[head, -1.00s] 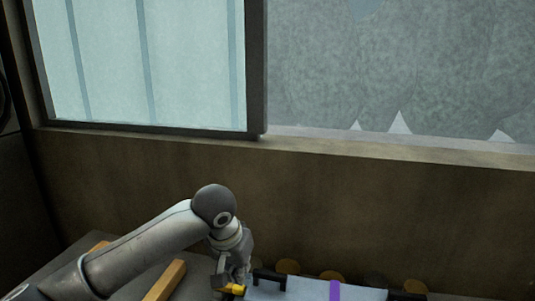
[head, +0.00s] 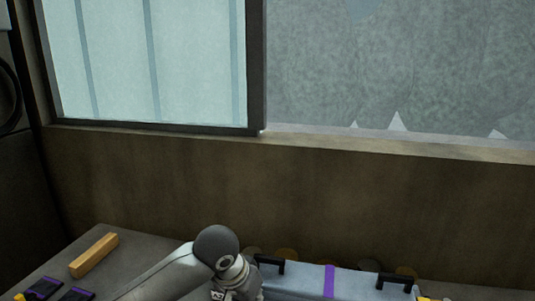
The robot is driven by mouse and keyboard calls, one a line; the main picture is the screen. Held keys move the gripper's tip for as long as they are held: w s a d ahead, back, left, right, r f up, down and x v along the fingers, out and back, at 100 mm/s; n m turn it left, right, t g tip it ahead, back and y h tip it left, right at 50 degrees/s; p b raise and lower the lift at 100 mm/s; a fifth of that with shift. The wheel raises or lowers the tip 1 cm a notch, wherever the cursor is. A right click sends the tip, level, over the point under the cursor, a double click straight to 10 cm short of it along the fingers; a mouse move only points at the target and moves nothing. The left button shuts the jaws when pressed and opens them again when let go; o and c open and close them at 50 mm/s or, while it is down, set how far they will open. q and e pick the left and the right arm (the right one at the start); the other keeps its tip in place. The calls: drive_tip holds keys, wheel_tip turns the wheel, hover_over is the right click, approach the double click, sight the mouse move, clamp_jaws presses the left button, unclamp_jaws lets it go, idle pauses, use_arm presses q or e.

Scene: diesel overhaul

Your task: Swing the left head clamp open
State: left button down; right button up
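The grey cylinder head (head: 303,280) lies along the bottom edge of the head view, cut off below. It has a purple band (head: 329,283) across it and a black handle near each end, the left handle (head: 268,263) and the right handle (head: 395,280). My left arm comes in from the lower left, and its wrist is at the head's left end. My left gripper is below the frame, so its fingers are not seen. The left head clamp is not visible; it is below the frame or behind my arm. My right gripper is not in view.
A wooden block (head: 94,255) lies on the grey bench (head: 140,250) at left. Dark pieces with purple marks (head: 43,288) lie at the lower left. Round brownish discs (head: 286,254) stand behind the head, near the wall (head: 330,200) below the window.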

use_arm(q)
drive_tip(key=s+f, duration=0.3)
drive_tip(key=s+f+h, duration=0.1)
drive_tip(key=s+f, duration=0.2)
drive_tip(key=s, duration=0.1)
drive_tip(key=s+f+h, duration=0.1)
drive_tip(key=s+f, duration=0.2)
drive_tip(key=shift+s+d+f, duration=0.2)
drive_tip(key=shift+s+f, duration=0.1)
drive_tip(key=s+a+f+n+y, duration=0.2)
drive_tip(key=s+a+f, duration=0.2)
drive_tip(key=s+a, duration=0.5)
drive_tip(key=s+a+f+n+y, duration=0.1)
drive_tip(key=s+a+f+y, duration=0.15)
drive_tip(key=s+a, duration=0.55)
wheel_tip(320, 180, down, 28)
drive_tip(key=s+g, duration=0.1)
drive_tip(key=s, duration=0.2)
drive_tip(key=s+a+f, duration=0.1)
drive_tip(key=s+f, duration=0.6)
drive_tip(key=s, duration=0.1)
drive_tip(key=s+a+f+g, duration=0.1)
drive_tip(key=s+a+f, duration=0.1)
drive_tip(key=s+f, duration=0.5)
drive_tip(key=shift+s+a+f, duration=0.25)
drive_tip(key=shift+s+f, duration=0.15)
drive_tip(key=shift+f, duration=0.25)
